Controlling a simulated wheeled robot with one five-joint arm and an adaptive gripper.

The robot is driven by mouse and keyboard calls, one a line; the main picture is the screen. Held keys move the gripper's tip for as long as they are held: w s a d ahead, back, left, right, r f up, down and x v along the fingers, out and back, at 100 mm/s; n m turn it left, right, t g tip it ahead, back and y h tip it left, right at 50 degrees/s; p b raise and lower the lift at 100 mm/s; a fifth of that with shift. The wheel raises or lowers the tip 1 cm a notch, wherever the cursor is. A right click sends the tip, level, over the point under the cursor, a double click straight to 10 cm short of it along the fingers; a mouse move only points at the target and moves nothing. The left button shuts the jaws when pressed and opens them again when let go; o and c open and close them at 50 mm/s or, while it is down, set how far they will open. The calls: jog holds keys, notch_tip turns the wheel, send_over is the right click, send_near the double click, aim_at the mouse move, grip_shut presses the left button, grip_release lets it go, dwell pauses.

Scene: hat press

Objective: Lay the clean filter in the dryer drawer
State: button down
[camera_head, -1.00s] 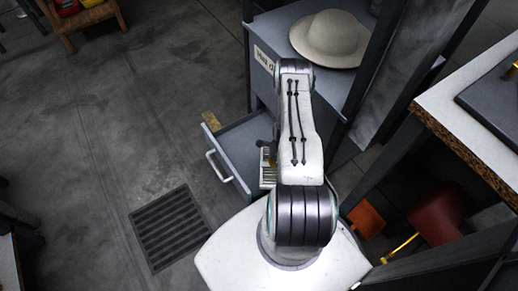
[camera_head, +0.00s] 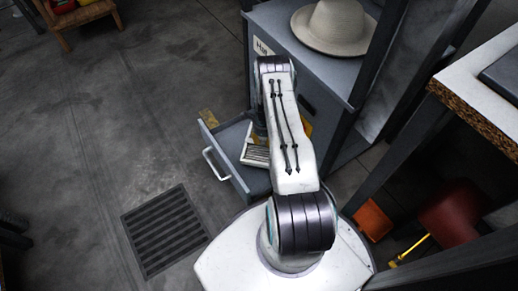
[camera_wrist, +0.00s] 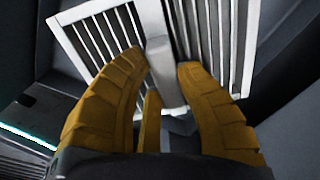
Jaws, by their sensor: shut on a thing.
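The filter, a white slatted frame with a centre bar, shows in the head view (camera_head: 256,154) at the open drawer, partly hidden by my arm. In the wrist view the filter (camera_wrist: 95,32) fills the upper middle. My gripper (camera_wrist: 165,65) has its yellow fingers on either side of the centre bar and is shut on it. The grey dryer drawer (camera_head: 237,183) is pulled out, with a white handle on its front. The filter lies over or inside the drawer; I cannot tell whether it touches the floor of it.
A grey cabinet (camera_head: 330,72) bears a pale felt hat (camera_head: 333,26). A workbench (camera_head: 470,85) stands at the right, with an orange box (camera_head: 372,219) and a red object (camera_head: 450,208) below it. A floor grate (camera_head: 165,230) lies left of my base.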

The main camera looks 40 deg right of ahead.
jog(key=w, duration=0.1)
jog(key=w+b, duration=0.2)
jog(key=shift+w+d+f, duration=0.1)
jog(key=shift+f, duration=0.2)
notch_tip(320, 180, down, 2)
jog(key=b, duration=0.4)
jog(key=shift+w+f, duration=0.1)
jog(key=shift+f, duration=0.1)
jog(key=shift+f, duration=0.1)
jog(key=shift+f+b, duration=0.75)
jog(key=shift+b, duration=0.3)
notch_tip(320, 180, down, 2)
jog(key=shift+f+b, duration=0.15)
jog(key=shift+b, duration=0.5)
jog(key=c, duration=1)
grip_release()
